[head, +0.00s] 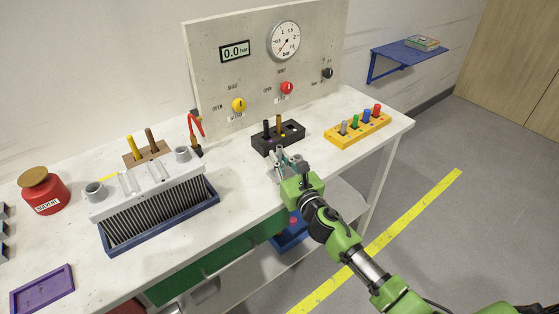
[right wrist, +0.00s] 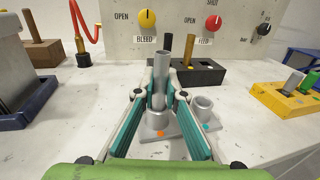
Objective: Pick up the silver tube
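The silver tube (right wrist: 160,72) stands upright in a round socket on a small grey plate (right wrist: 178,130) with an orange dot by that socket. A second, empty-looking socket (right wrist: 203,108) with a blue dot is just to its right. My right gripper (right wrist: 161,88) is open, with its teal-lined fingers on either side of the tube. I cannot tell whether either finger touches it. In the head view the right gripper (head: 281,160) is at the table's front edge and largely hides the tube and plate. My left gripper is not in view.
A black block (head: 277,138) with pegs stands right behind the gripper. A yellow rack (head: 357,132) with coloured pegs is to the right. A grey fixture on a blue tray (head: 160,226) is to the left. A gauge panel (head: 255,65) stands behind.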

